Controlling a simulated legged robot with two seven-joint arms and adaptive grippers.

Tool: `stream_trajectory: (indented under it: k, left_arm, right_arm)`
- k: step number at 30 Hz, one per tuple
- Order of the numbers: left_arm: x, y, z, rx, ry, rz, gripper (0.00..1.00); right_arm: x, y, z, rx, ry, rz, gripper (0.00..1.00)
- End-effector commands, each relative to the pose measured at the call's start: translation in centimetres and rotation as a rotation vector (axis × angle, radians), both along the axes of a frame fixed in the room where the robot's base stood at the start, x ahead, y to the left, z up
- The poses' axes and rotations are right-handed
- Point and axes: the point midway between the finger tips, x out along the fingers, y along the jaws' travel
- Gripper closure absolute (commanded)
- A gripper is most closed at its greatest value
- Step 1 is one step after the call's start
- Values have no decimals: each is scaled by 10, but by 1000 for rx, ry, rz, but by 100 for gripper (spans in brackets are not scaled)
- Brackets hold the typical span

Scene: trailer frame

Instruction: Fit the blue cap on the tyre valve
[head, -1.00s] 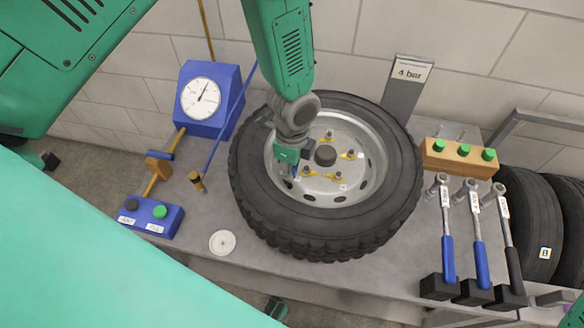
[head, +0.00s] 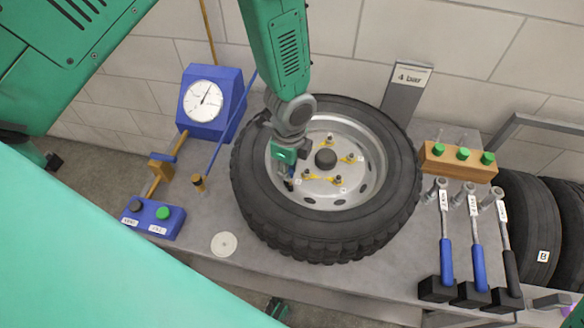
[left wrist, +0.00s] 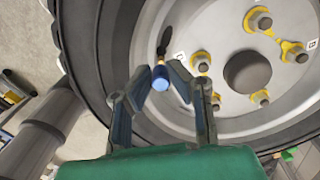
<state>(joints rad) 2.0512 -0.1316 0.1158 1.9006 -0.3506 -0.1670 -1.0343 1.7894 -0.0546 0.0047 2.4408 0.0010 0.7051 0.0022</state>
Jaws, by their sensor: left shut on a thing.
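The tyre (head: 395,215) lies flat on the bench with its silver wheel rim (head: 350,198) facing up. My left gripper (head: 287,176) is over the left part of the rim, pointing down. In the left wrist view its fingertips (left wrist: 161,76) are shut on the small blue cap (left wrist: 160,82). The tyre valve (left wrist: 163,42), a dark stem, stands just beyond the cap in that view. Cap and valve look close together, but I cannot tell whether they touch. In the head view the gripper mostly hides the cap. My right gripper is not clearly visible.
A blue gauge box (head: 209,100) and a blue button box (head: 152,218) stand left of the tyre. A white disc (head: 224,244) lies in front. Right are a wooden block with green caps (head: 457,160) and several wrenches (head: 477,245). Yellow-marked wheel nuts (left wrist: 202,58) surround the hub.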

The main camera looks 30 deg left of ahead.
Motion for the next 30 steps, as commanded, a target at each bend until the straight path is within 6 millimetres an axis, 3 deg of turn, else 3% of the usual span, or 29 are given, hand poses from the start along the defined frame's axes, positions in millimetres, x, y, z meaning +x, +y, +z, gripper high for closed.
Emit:
stream_trajectory:
  k: [11, 30]
  left_arm:
    - [0, 0, -2, 0, 0, 0, 100]
    - [0, 0, -24, 0, 0, -1, 100]
  right_arm:
    - [0, 0, -1, 0, 0, 0, 32]
    - [0, 0, -13, 0, 0, 0, 32]
